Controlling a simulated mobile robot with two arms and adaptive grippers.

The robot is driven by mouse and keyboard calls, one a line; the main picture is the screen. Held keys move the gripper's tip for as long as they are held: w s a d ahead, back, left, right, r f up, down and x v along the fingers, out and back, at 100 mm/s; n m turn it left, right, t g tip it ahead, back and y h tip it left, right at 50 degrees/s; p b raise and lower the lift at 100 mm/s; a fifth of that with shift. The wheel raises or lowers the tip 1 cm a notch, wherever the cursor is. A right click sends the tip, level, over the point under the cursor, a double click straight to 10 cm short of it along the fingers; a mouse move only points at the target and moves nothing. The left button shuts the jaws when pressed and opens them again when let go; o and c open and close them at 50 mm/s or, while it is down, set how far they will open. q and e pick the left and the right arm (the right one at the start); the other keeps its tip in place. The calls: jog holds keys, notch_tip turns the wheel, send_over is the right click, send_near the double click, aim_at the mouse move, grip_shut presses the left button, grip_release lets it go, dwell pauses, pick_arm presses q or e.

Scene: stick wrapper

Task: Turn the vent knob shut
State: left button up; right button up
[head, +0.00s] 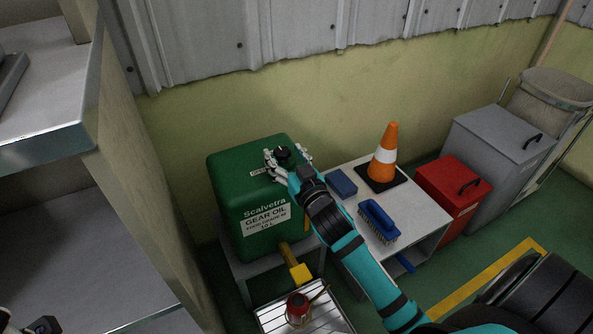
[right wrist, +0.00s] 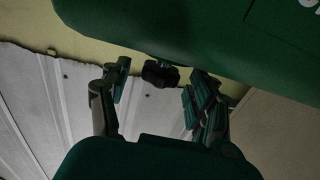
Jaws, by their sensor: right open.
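The vent knob (head: 283,153) is small and black and sits on top of the green gear oil container (head: 232,195). My right gripper (head: 288,160) is open at the container's top, with its fingers on either side of the knob. In the right wrist view the knob (right wrist: 160,73) shows between the two spread fingers (right wrist: 158,88), with gaps on both sides. I cannot tell whether either finger touches it. A small part of what looks like my left gripper (head: 45,326) shows at the lower left corner; its fingers cannot be made out.
To the right, a bench (head: 425,212) bears an orange cone (head: 385,155), a blue brush (head: 378,218) and a blue box (head: 342,184). Shelves stand at left.

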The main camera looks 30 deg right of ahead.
jog(key=s, duration=1)
jog(key=shift+a, duration=0.4)
jog(key=shift+s, duration=0.15)
